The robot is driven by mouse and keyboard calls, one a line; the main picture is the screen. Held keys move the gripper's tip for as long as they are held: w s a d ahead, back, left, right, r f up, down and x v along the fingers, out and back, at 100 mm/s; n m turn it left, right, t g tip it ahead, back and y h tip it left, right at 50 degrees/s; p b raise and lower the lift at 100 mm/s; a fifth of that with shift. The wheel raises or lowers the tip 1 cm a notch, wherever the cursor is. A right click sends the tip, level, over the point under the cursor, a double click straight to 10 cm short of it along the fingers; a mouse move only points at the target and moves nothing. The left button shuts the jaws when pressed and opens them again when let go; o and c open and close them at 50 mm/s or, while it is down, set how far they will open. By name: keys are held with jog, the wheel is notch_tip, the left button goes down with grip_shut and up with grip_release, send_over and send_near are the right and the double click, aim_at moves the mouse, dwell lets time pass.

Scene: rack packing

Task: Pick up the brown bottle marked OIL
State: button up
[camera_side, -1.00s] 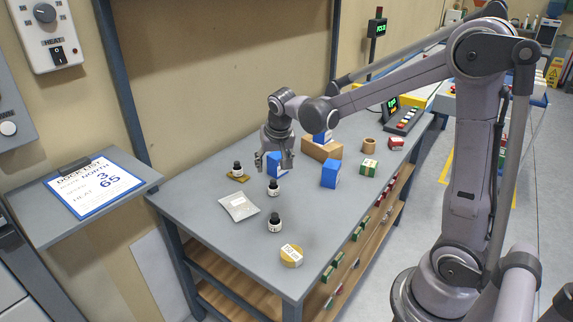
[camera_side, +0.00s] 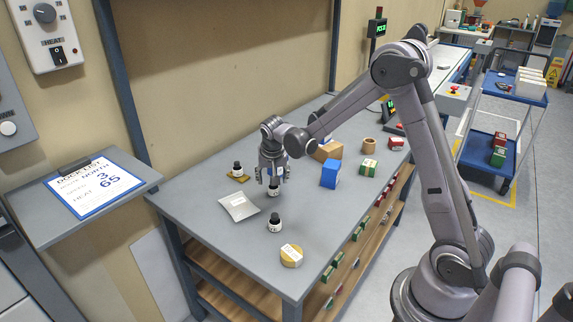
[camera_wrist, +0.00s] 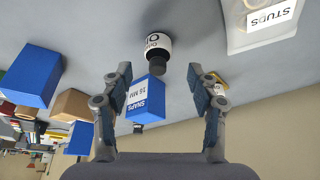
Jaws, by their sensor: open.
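A small dark bottle with a white label (camera_side: 273,189) stands upright on the grey table, directly below my gripper (camera_side: 272,178). Its upper part is partly hidden by the fingers in the side view. In the wrist view this bottle (camera_wrist: 157,45) shows a dark cap and a label on which an "O" can be read; the rest is cut off. My gripper (camera_wrist: 159,72) is open, with the bottle's cap lying roughly midway between the fingertips. I cannot tell whether the fingers touch it.
A clear bag marked STUDS (camera_wrist: 240,35) lies left of the bottle in the side view (camera_side: 239,206). A blue box marked SNAPS (camera_wrist: 147,100) stands close behind.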

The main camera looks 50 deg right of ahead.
aim_at(273, 188)
jog(key=shift+x, duration=2.35)
jog(key=shift+s+d, duration=0.1)
jog(key=c, duration=1.3)
